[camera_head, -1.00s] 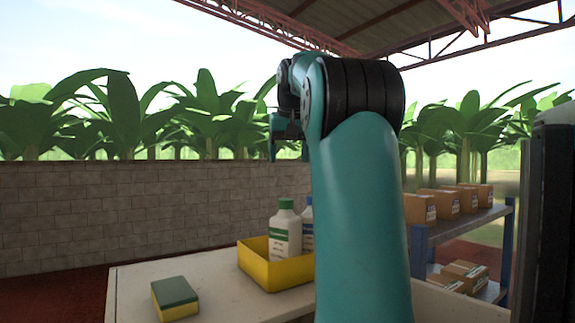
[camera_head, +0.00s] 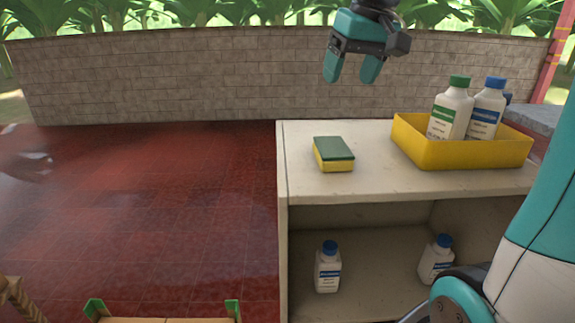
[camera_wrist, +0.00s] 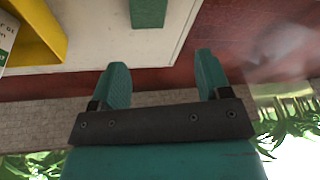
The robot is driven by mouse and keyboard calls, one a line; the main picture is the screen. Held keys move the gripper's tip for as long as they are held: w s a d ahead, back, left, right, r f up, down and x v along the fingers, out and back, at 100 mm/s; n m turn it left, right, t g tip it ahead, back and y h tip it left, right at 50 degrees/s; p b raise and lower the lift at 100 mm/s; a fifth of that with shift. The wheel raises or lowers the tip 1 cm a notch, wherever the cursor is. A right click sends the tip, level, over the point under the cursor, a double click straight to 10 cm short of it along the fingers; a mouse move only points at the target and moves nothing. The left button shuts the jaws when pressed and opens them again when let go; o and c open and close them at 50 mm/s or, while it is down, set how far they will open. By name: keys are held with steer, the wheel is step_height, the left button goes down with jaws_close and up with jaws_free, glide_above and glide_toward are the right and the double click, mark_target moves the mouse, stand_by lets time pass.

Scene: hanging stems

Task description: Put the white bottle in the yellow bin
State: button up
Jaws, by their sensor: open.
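The yellow bin (camera_head: 455,155) stands on the right of a cream cabinet's top. A white bottle with a green cap (camera_head: 450,113) and one with a blue cap (camera_head: 486,112) stand upright in it; something dark shows behind them. Two more white bottles with blue caps are on the lower shelf, one at the left (camera_head: 328,270) and one at the right (camera_head: 434,260), partly hidden by my arm. My gripper (camera_head: 352,76) is open and empty, high above the cabinet top. The bin (camera_wrist: 42,38) shows at the upper left of the wrist view, beside my gripper (camera_wrist: 161,72).
A green and yellow sponge (camera_head: 333,153) lies on the cabinet top (camera_head: 350,187), left of the bin. The lower shelf (camera_head: 380,285) is open at the front, with clear space between its bottles. A block wall (camera_head: 200,75) stands behind.

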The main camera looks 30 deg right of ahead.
steer(key=s+a+f+n+g+y, duration=0.1)
steer(key=s+a+f+n, duration=0.25)
steer(key=a, duration=0.45)
steer(key=s+a+f+n+y, duration=0.1)
steer(key=s+a+f+n, duration=0.1)
steer(key=a+f, duration=0.45)
steer(key=s+a+f+n+g+y, duration=0.1)
steer(key=s+a+f+n+g, duration=0.1)
steer(key=s+a+f, duration=0.3)
steer(key=s+a+n, duration=0.1)
steer(key=s+a, duration=0.3)
steer(key=s, duration=0.3)
steer(key=shift+a+f+g+y, duration=0.2)
steer(key=shift+f+g+y, duration=0.1)
steer(key=shift+y, duration=0.1)
steer(key=shift+f+n, duration=0.1)
steer(key=shift+n, duration=0.15)
